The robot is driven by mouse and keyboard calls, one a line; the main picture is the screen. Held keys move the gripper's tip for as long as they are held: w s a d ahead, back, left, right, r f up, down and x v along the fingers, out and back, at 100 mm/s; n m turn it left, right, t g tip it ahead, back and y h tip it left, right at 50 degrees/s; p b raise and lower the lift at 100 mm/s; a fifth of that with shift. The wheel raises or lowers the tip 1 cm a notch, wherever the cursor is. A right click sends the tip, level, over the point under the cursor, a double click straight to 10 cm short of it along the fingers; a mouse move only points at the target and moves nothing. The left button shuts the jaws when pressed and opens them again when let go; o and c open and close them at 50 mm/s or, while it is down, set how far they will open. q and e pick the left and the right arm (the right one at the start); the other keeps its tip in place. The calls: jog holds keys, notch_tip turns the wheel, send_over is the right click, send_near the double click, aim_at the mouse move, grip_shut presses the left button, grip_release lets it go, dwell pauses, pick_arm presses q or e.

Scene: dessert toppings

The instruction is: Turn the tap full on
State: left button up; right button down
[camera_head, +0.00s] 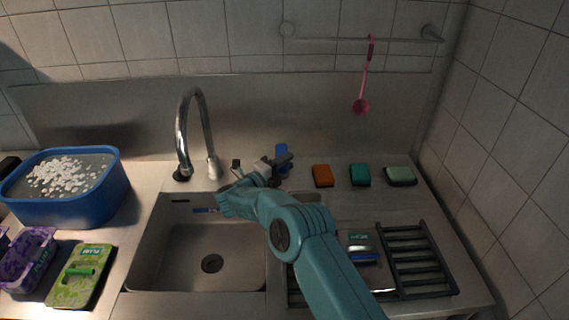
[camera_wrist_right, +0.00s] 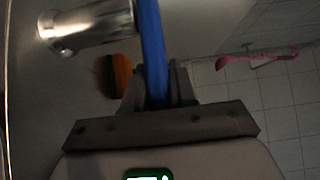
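The chrome tap (camera_head: 181,125) has a tall curved spout beside the sink (camera_head: 200,240), with its base at the sink's back edge. My right gripper (camera_head: 284,160) is behind the sink, to the right of the tap. A blue bar (camera_head: 282,150) shows there. In the right wrist view, the blue bar (camera_wrist_right: 152,45) runs between the fingers of my right gripper (camera_wrist_right: 160,85), which press close on both sides. A shiny chrome cylinder (camera_wrist_right: 90,25) is next to the bar. I see no water from the spout. My left gripper is out of view.
A blue tub (camera_head: 75,205) with white pieces stands at left, near a green sponge pack (camera_head: 80,275). An orange sponge (camera_head: 322,176) and two green sponges lie behind a dark rack (camera_head: 415,260). A pink utensil (camera_head: 361,105) hangs from a rail.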

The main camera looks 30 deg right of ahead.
jog(key=shift+s+d+n+t+b, duration=0.1)
jog(key=shift+d+n+t+b, duration=0.25)
jog(key=shift+t, duration=0.25)
jog(key=n+t+y+b, duration=0.1)
jog(key=d+n+t+b, duration=0.1)
jog(key=t, duration=0.1)
jog(key=shift+s+r+n+t+y, duration=0.1)
jog(key=shift+s+n+t+y, duration=0.05)
jog(key=shift+n+t+y, duration=0.2)
jog(key=c, duration=1)
grip_release()
